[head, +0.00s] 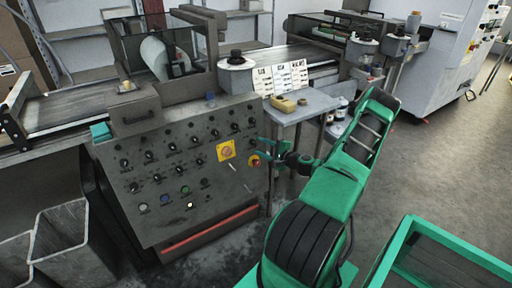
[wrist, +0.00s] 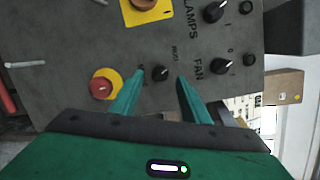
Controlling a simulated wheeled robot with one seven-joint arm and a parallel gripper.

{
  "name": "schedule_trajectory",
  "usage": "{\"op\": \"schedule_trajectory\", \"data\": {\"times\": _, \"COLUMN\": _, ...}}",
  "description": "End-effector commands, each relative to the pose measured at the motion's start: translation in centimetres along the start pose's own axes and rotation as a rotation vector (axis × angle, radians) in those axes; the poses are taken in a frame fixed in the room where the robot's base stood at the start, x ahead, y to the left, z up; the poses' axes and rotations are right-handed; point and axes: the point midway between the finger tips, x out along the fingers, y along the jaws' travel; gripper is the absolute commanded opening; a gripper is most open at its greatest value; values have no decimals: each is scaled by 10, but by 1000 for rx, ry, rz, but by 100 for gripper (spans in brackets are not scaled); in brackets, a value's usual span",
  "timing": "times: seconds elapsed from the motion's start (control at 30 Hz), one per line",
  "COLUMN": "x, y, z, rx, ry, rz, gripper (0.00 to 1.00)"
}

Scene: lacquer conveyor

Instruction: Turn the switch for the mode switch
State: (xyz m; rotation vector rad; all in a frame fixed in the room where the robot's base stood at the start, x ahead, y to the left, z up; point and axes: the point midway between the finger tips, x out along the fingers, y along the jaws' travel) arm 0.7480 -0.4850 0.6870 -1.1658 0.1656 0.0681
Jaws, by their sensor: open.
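The mode switch is a small black rotary knob (wrist: 159,73) with a pale pointer mark on the grey control panel, beside small rotated lettering in the wrist view. My gripper (wrist: 158,97) is open. Its two green fingers stand on either side of the knob in the picture, with a visible gap to each; whether they reach its depth I cannot tell. In the head view my gripper (head: 262,151) is at the right edge of the panel (head: 165,215). I cannot make out the mode switch there, close to the fingers.
A red button with a yellow collar (wrist: 100,88) sits just left of the left finger. FAN (wrist: 217,67) and LAMPS (wrist: 213,12) knobs are to the right. A yellow plate (wrist: 148,10) is above. A small side table (head: 310,104) with papers stands behind the gripper.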

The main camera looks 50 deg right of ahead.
Motion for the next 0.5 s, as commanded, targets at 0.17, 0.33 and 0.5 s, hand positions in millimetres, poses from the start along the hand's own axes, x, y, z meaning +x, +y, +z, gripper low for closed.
{"op": "schedule_trajectory", "data": {"times": 0.17, "x": -36, "y": 0, "z": -1, "rx": 1, "ry": 3, "rz": 1, "gripper": 42}}
{"op": "schedule_trajectory", "data": {"times": 0.33, "x": -60, "y": 1, "z": -1, "rx": 0, "ry": 2, "rz": 1, "gripper": 42}}
{"op": "schedule_trajectory", "data": {"times": 0.5, "x": -72, "y": 1, "z": 0, "rx": 0, "ry": 0, "rz": 1, "gripper": 42}}
